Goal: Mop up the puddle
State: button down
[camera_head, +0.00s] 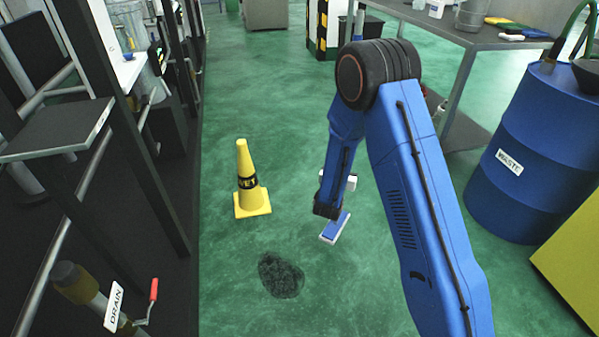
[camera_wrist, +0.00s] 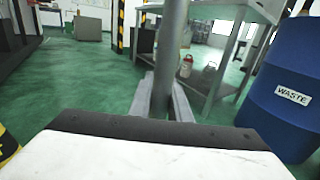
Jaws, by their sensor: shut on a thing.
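The puddle (camera_head: 281,275) is a dark, rounded patch on the green floor in the head view, below and left of my arm's end. In the wrist view my gripper (camera_wrist: 163,108) is shut on a grey upright pole (camera_wrist: 172,40). The pole runs out of the top of that view, and its lower end is hidden.
A yellow WET cone (camera_head: 250,185) stands behind the puddle. A blue WASTE drum (camera_head: 540,150) is at the right, and a workbench (camera_head: 450,35) is behind it. Dark racking with a DRAIN valve (camera_head: 115,305) lines the left. The floor around the puddle is clear.

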jog(key=s+a+f, duration=0.1)
jog(key=s+a, duration=0.2)
jog(key=a, duration=0.6)
jog(key=s+a, duration=0.4)
jog(key=a, duration=0.4)
jog(key=f, duration=0.5)
jog(key=shift+w+f, duration=0.15)
jog(key=shift+w, duration=0.05)
jog(key=shift+w+a, duration=0.15)
